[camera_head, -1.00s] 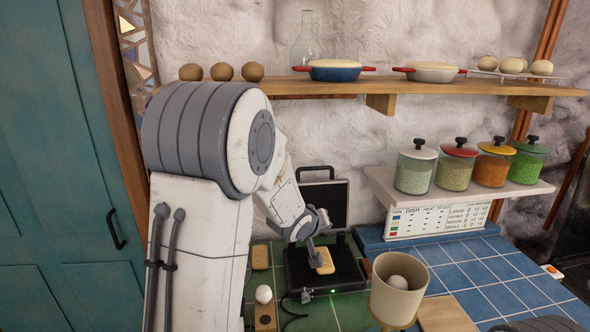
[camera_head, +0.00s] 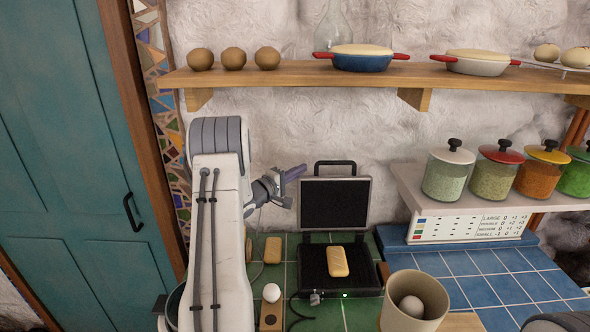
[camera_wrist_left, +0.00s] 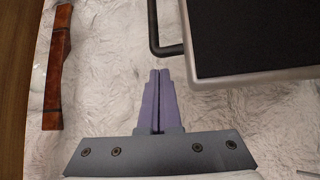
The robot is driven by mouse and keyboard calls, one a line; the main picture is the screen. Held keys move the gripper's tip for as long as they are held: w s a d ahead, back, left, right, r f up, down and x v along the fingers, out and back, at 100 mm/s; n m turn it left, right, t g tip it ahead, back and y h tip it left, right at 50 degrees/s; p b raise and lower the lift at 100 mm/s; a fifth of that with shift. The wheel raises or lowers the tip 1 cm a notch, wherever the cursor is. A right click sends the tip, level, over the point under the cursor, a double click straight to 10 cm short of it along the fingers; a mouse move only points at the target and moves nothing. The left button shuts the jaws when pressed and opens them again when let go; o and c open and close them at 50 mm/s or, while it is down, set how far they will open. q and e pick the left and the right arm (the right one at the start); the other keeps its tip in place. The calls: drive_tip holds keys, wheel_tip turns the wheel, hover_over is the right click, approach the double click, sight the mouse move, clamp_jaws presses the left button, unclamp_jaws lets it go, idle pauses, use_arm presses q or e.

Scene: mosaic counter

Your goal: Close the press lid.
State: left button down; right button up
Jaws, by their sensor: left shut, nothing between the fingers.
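The press (camera_head: 312,272) stands on the green tiles with its lid (camera_head: 335,203) raised upright at the back. The lid's black handle (camera_head: 335,164) is at its top. A bread piece (camera_head: 337,261) lies on the dark lower plate. My left gripper (camera_head: 300,171) is shut and empty, just left of the lid's upper corner. In the left wrist view the purple fingers (camera_wrist_left: 158,100) are together, with the lid (camera_wrist_left: 255,40) and its handle (camera_wrist_left: 155,30) beyond them at upper right. They look apart from the lid. My right gripper does not show.
A beige cup (camera_head: 400,318) holding an egg stands at front right. A wooden shelf (camera_head: 300,75) with pots runs above, and jars (camera_head: 447,175) stand at right.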

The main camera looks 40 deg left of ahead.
use_arm(q)
drive_tip(key=w, duration=0.1)
drive_tip(key=w+p, duration=0.1)
drive_tip(key=w, duration=0.3)
drive_tip(key=shift+d+p, duration=0.3)
drive_tip(key=shift+p, duration=0.05)
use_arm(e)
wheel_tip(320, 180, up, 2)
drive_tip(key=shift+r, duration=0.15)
